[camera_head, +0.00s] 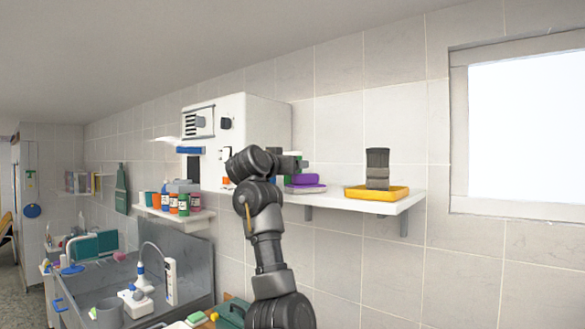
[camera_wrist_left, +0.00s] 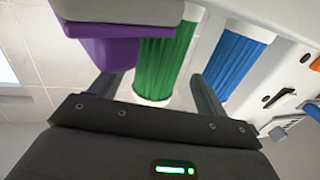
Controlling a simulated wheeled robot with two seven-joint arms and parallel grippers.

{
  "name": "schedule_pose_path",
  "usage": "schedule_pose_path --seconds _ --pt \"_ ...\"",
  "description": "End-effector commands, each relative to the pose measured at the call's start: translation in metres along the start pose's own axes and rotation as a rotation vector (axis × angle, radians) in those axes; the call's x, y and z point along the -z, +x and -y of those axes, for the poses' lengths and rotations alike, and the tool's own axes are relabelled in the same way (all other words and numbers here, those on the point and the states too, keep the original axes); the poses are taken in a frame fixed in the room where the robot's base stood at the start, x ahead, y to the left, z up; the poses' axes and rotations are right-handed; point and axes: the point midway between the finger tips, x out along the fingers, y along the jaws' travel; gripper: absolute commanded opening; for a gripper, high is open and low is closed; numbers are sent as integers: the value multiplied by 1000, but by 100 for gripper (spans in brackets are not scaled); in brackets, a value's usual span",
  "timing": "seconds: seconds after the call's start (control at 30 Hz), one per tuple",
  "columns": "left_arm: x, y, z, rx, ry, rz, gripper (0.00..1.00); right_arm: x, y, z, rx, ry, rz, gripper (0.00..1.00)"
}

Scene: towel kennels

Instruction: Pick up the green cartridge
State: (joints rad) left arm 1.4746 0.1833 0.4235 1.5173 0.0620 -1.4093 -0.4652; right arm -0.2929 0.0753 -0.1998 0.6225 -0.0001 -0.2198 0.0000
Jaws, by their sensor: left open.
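The green cartridge (camera_wrist_left: 160,65) is a pleated green cylinder with pale ends, seen close up in the left wrist view. My left gripper (camera_wrist_left: 156,90) is open, with one finger on each side of the cartridge's near end. I cannot tell whether either finger touches it. In the head view my left arm reaches up to the shelf and the left gripper (camera_head: 296,164) is small and partly hidden by its wrist. Only a bit of green shows beside it there. My right gripper is not in view.
A blue cartridge (camera_wrist_left: 236,65) stands beside the green one, and a purple tray (camera_wrist_left: 108,45) is close on the other side. On the wall shelf (camera_head: 375,205) a yellow tray (camera_head: 360,192) holds a dark block. A white cabinet (camera_head: 262,120) stands behind my arm.

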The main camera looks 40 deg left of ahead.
Motion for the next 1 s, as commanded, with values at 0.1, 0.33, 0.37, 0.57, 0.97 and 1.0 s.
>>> schedule_pose_path --seconds 0.1,0.33,0.37,0.57,0.97,1.0 --pt "9 17 -4 -2 -1 4 75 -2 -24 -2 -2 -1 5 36" --pt "5 39 -4 -1 0 2 75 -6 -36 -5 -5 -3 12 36" --pt "4 40 -4 -1 0 2 75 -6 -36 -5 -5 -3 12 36" --pt "3 40 -4 0 0 1 75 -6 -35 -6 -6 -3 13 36" --pt "3 40 -4 0 0 0 25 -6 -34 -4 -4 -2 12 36" --pt "4 40 -4 0 0 0 25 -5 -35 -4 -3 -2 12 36"
